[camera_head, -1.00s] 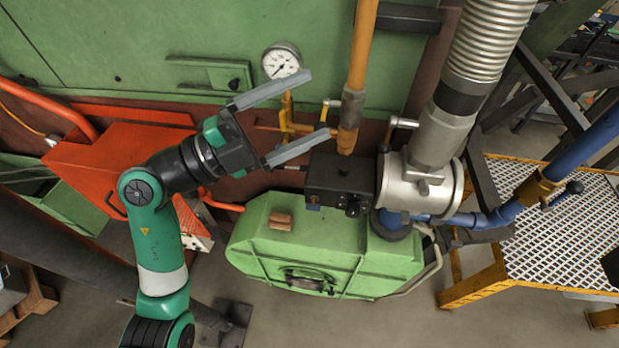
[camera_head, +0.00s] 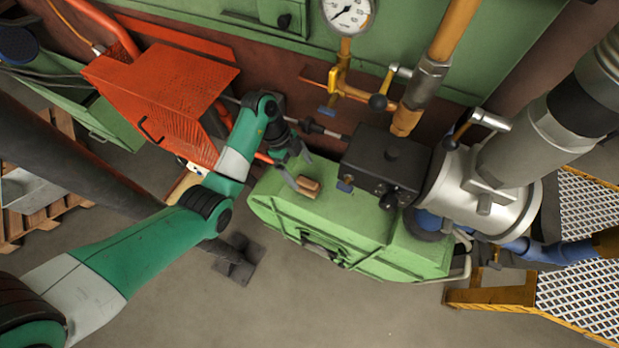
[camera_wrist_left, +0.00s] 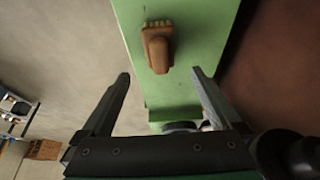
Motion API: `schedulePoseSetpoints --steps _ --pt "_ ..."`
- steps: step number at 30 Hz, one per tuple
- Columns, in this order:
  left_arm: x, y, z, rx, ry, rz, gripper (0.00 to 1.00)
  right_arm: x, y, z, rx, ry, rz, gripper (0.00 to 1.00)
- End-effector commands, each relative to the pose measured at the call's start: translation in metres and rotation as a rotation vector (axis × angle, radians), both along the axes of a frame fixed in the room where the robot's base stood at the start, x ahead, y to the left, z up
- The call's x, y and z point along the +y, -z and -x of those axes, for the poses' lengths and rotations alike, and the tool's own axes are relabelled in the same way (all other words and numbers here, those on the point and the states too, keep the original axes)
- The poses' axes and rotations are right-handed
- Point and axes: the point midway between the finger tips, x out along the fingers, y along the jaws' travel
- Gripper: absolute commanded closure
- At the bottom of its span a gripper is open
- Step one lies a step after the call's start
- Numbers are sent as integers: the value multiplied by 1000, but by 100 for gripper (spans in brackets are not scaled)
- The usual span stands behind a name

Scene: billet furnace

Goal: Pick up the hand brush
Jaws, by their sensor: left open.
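The hand brush (camera_head: 308,186), small with a brown wooden body, lies on top of the green housing (camera_head: 345,224). In the left wrist view the brush (camera_wrist_left: 158,48) shows pale bristles at its far end, and it lies ahead of the fingertips, between their lines. My left gripper (camera_head: 301,176) is open and empty, just left of the brush in the head view. Its two fingers also show in the left wrist view (camera_wrist_left: 160,75), spread apart with clear space between them. I cannot tell the exact height of the fingers above the housing. My right gripper is not in view.
A black valve block (camera_head: 385,165) and a silver burner body (camera_head: 490,195) stand right of the brush. A pressure gauge (camera_head: 348,14) and yellow pipe are behind. An orange perforated cover (camera_head: 165,95) stands left of the arm. The floor (camera_head: 300,300) in front is clear.

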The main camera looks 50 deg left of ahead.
Motion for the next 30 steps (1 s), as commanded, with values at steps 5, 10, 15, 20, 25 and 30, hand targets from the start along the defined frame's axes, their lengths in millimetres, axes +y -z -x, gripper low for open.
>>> schedulePoseSetpoints --steps 5,10,15,20,25,30 --pt "-7 18 -3 -1 2 1 3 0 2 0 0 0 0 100" --pt "-9 25 -4 -3 2 1 3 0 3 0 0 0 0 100" --pt "-16 54 -5 -1 3 2 3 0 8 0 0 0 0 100" --pt "-22 68 -8 -4 3 0 3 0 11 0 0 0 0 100" --pt "-22 68 -8 -5 2 -1 3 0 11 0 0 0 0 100" --pt "-22 68 -8 -4 3 -1 28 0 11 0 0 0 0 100"
